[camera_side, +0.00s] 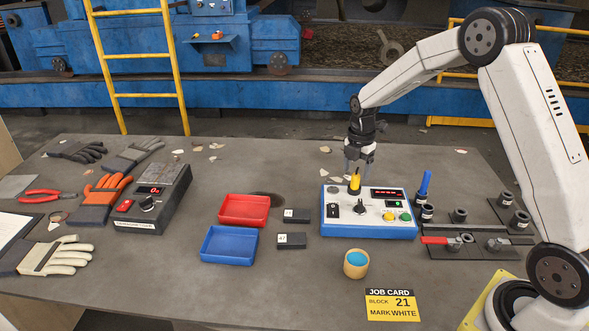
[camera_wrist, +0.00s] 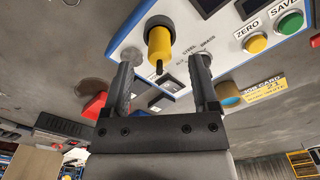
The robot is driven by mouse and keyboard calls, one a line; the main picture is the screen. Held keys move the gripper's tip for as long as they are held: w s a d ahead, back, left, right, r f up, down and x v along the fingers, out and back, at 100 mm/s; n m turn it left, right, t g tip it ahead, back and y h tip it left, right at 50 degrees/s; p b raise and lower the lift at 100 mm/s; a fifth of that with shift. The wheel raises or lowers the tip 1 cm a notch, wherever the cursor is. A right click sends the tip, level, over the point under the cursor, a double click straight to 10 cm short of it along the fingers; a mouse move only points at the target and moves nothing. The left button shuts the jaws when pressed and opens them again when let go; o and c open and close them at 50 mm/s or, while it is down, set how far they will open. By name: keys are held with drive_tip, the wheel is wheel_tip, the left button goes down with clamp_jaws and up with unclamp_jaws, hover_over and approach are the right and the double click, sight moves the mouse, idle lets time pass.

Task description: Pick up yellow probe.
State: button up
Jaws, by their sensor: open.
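The yellow probe (camera_side: 354,183) stands upright at the back edge of the white and blue instrument box (camera_side: 372,230). In the wrist view the probe (camera_wrist: 159,42) shows a yellow body with a black collar and a dark tip, seated on the box's panel. My gripper (camera_side: 359,165) is just above the probe in the side view. In the wrist view my gripper (camera_wrist: 160,75) is open, with its two fingers apart and nothing between them. The probe appears beyond the fingertips, roughly centred between them. I cannot tell the exact gap between fingers and probe.
A blue pen-like tool (camera_side: 424,185) stands right of the box, near a dark fixture plate (camera_side: 470,250) with a red-handled clamp.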

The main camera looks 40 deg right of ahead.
sight(356, 175)
drive_tip(key=shift+f, duration=1.5)
clamp_jaws()
